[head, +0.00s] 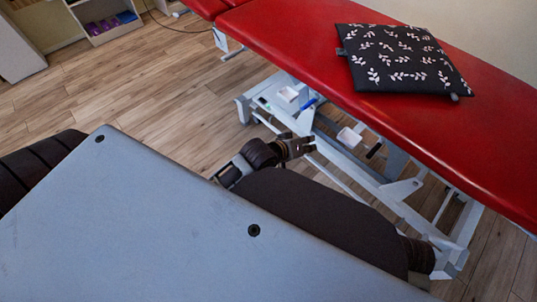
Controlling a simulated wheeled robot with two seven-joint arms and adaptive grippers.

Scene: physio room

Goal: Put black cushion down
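The black cushion (405,60) with a pale leaf pattern lies flat on the red top of the treatment table (290,38). It rests towards the table's far side, and no gripper touches it.
The red top has bare room left and right of the cushion. A low shelf (105,20) stands at the back left. Wooden floor (150,85) on the left is clear.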

